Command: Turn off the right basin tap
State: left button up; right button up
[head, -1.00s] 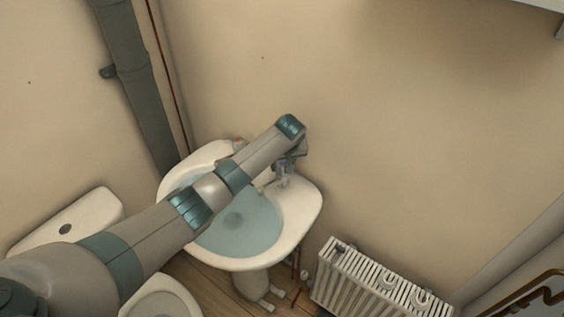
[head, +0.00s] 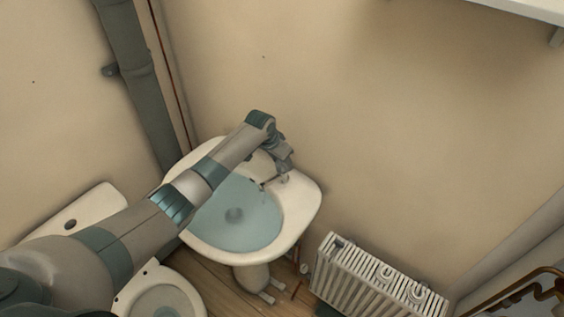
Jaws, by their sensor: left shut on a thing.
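The white basin (head: 305,200) stands against the wall in the middle of the head view, with bluish water in its bowl (head: 236,212). My left arm reaches across the basin from the left. My left gripper (head: 285,172) is at the basin's back right, pointing down at the right basin tap (head: 270,183). It is shut on the tap, though the jaws and the tap's handle are small and partly hidden by the wrist. The left basin tap is hidden behind my arm. My right gripper is not in view.
A white radiator (head: 375,280) stands right of the basin. A toilet (head: 160,295) and its cistern (head: 75,218) are at the lower left. A grey drainpipe (head: 140,85) runs down the corner. A white shelf (head: 530,10) is at the top right.

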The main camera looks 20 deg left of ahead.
pick_arm(q)
jog(key=m+b, duration=0.1)
jog(key=m+h+b, duration=0.1)
jog(key=shift+w+a+f+m+g, duration=0.1)
jog(key=shift+w+f+m+g, duration=0.05)
jog(key=shift+m+g, duration=0.2)
jog(key=m+b, duration=0.2)
jog(key=m+g+h+b, duration=0.1)
jog(key=m+b, duration=0.2)
jog(key=shift+m+g+b, duration=0.25)
jog(key=shift+b, duration=0.05)
jog(key=shift+r+m+g+b, duration=0.2)
jog(key=shift+m+g+b, duration=0.3)
jog(key=shift+m+b, duration=0.75)
jog(key=o, duration=1.1)
jog(key=shift+c, duration=0.2)
jog(key=shift+h, duration=0.3)
jog(key=shift+r, duration=0.1)
